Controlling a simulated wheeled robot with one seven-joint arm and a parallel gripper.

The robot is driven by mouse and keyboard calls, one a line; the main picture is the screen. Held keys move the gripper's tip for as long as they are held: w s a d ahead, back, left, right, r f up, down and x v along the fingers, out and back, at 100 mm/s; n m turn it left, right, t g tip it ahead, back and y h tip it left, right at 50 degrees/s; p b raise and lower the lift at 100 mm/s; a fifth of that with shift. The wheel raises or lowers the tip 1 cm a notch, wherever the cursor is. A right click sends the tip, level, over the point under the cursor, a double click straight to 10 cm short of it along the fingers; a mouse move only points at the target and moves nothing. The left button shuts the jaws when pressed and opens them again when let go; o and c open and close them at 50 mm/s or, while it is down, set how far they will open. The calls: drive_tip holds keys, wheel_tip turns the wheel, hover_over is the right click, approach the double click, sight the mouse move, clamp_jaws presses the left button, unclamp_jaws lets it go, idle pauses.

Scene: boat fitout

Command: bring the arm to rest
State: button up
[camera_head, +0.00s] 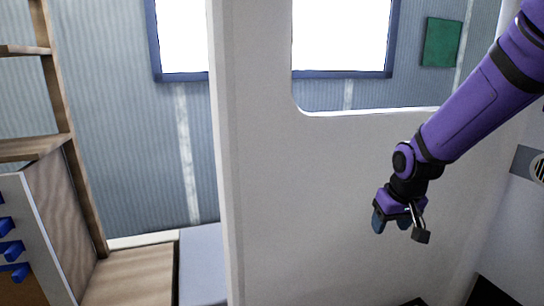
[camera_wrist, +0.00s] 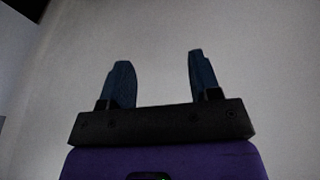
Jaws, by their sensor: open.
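My purple arm comes in from the upper right in the head view. My gripper (camera_head: 396,226) hangs at its end, pointing down, in front of the white partition (camera_head: 300,200). In the wrist view my gripper (camera_wrist: 160,84) shows two dark blue fingers set well apart. Nothing is between them. The wrist view shows a plain pale surface beyond the fingers. I cannot tell how far the fingers are from it.
The white partition has a cut-out opening at its upper right. Left of it are wooden shelving (camera_head: 60,110), a board with blue hooks (camera_head: 12,250) and a grey-blue block (camera_head: 203,262). A green panel (camera_head: 441,42) hangs on the back wall. A round vent (camera_head: 538,170) is at the right edge.

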drive_tip(key=s+d+r+t, duration=0.1)
drive_tip(key=s+r, duration=0.7)
drive_tip(key=s, duration=0.3)
drive_tip(key=s+d+r+m+t, duration=0.1)
drive_tip(key=s+d+r, duration=0.1)
drive_tip(key=s+r, duration=0.6)
drive_tip(key=s, duration=0.4)
drive_tip(key=shift+r, duration=0.25)
drive_tip(key=shift+s, duration=0.1)
